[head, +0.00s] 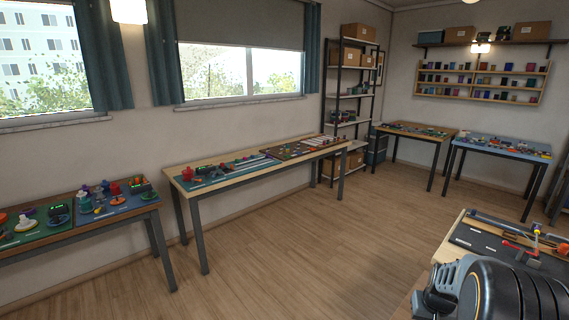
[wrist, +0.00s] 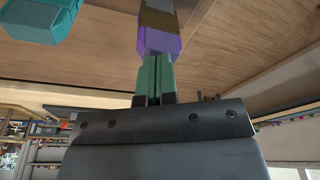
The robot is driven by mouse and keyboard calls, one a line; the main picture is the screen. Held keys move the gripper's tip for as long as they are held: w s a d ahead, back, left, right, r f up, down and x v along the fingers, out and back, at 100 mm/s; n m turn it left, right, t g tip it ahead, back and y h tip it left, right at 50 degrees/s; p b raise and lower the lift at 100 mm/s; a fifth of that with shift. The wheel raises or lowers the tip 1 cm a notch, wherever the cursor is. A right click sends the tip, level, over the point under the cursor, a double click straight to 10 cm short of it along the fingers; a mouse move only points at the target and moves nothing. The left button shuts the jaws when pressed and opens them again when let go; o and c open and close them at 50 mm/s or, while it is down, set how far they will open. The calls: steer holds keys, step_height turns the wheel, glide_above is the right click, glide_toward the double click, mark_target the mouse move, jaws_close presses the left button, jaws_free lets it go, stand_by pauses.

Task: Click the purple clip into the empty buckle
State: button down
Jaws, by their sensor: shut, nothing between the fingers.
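In the wrist view my gripper (wrist: 152,75) is shut, its two green fingers side by side with nothing between them. A purple piece (wrist: 158,43), which looks like the purple clip, is right beyond the fingertips. I cannot tell whether the fingertips touch it. A brown band (wrist: 158,20) and a grey strip run up from it to the top edge. A teal block (wrist: 40,20) is at the upper left, apart from the gripper. No empty buckle can be made out. In the head view my gripper is not seen.
In the head view a bench with a dark mat (head: 482,243) stands at the lower right, with red and orange pieces (head: 520,250) on it. Other benches (head: 255,170) line the walls. The wooden floor (head: 290,250) between them is clear.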

steer(key=shift+r, duration=0.1)
step_height(320, 180, up, 8)
steer(key=p, duration=0.5)
steer(key=shift+p, duration=0.3)
steer(key=s+a+r+n+t, duration=0.1)
steer(key=s+a+r, duration=0.5)
steer(key=a, duration=0.4)
steer(key=s+a+r+n+t, duration=0.1)
steer(key=s+a+r+n, duration=0.1)
steer(key=s+a+r, duration=0.4)
steer(key=s+a, duration=0.1)
steer(key=a, duration=0.4)
steer(key=shift+r+n+t+y, duration=0.2)
steer(key=shift+n+t+y, duration=0.1)
steer(key=shift+t, duration=0.1)
stand_by(0.4)
